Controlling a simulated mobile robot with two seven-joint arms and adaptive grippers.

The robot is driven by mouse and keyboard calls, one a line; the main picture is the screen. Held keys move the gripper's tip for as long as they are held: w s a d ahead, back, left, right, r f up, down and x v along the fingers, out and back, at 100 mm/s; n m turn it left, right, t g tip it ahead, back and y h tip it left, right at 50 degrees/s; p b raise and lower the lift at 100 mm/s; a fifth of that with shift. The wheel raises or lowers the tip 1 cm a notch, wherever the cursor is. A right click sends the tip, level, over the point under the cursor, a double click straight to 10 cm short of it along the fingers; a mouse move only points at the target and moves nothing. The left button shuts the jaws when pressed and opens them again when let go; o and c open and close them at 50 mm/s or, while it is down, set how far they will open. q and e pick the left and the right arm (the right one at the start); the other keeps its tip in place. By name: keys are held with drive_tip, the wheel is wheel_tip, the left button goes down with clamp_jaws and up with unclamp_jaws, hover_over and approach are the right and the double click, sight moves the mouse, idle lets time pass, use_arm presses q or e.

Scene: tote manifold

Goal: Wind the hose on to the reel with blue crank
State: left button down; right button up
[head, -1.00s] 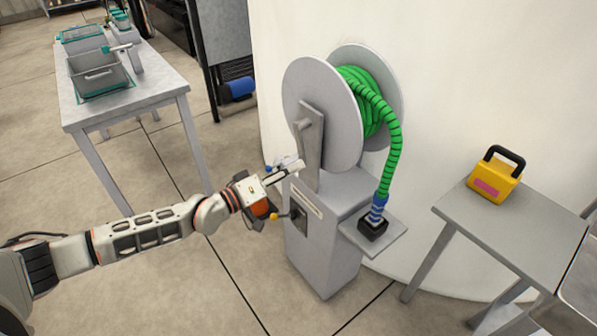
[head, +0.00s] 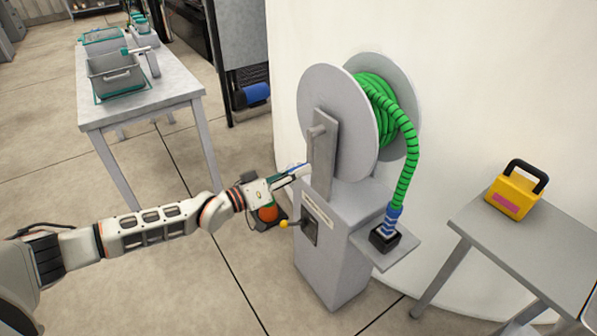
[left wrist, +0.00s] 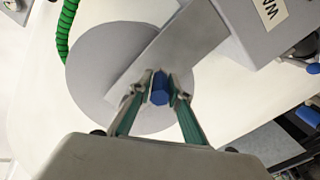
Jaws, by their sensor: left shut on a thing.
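The grey reel (head: 338,108) has two large discs and stands on a grey pedestal (head: 337,272). Green hose (head: 407,170) is wound between the discs, and a length hangs down at the right. Its blue cuffed end (head: 391,218) meets a black block on a small side shelf. My left gripper (head: 303,170) is beside the reel's upright post, below the hub. In the left wrist view its fingers (left wrist: 157,90) are shut around the blue crank handle (left wrist: 159,88). The handle is mostly hidden by the fingers in the head view. My right gripper is not in view.
A grey table (head: 510,240) at the right carries a yellow box (head: 514,194) with a black handle. Another table (head: 150,105) at the upper left holds grey baskets. A pale curved wall is close behind the reel.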

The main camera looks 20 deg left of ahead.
use_arm(q)
drive_tip(key=c, duration=1.9)
unclamp_jaws()
drive_tip(key=shift+w+a, duration=0.1)
drive_tip(key=v, duration=1.2)
